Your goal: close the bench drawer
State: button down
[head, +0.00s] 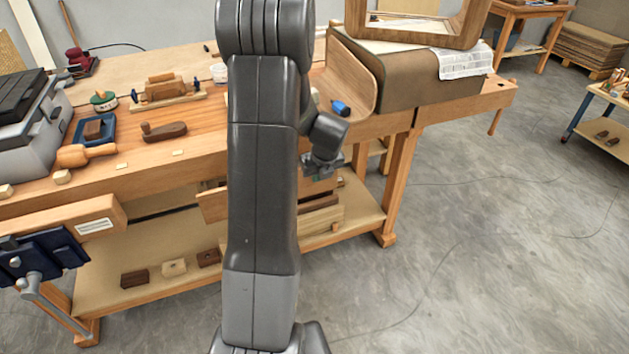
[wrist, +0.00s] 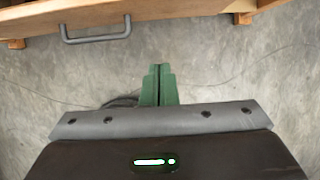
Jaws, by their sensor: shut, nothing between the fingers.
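The bench drawer (head: 213,206) juts out under the front of the wooden workbench, and my arm hides its middle. In the wrist view its wooden front (wrist: 180,11) runs along the top edge, with a grey bar handle (wrist: 96,37) left of centre. My gripper (wrist: 158,72) has its green fingers shut together and empty. The fingertips are apart from the drawer front, to the right of the handle, with floor showing around them. In the head view the gripper is mostly hidden behind my wrist.
The workbench top (head: 205,129) carries a wooden plane (head: 164,131), a mallet (head: 86,155) and a large curved form (head: 400,75). A blue vise (head: 30,262) sticks out at the front left. A lower shelf (head: 110,270) holds small blocks.

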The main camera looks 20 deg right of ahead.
jog(key=s+a+f+m+g+y+b, duration=0.2)
jog(key=s+a+f+y+b, duration=0.2)
jog(key=s+a+f+y, duration=0.5)
jog(key=m+t+y+b, duration=0.45)
jog(key=m+t, duration=0.25)
jog(key=t, duration=0.3)
send_near(206, 209)
jog(key=w+a, duration=0.2)
jog(key=a, duration=0.3)
jog(key=shift+w+d+r+h, duration=0.1)
jog(key=shift+w+h, duration=0.05)
jog(key=shift+w, duration=0.35)
jog(key=shift+w+d+r+h, duration=0.1)
jog(key=shift+w, duration=0.35)
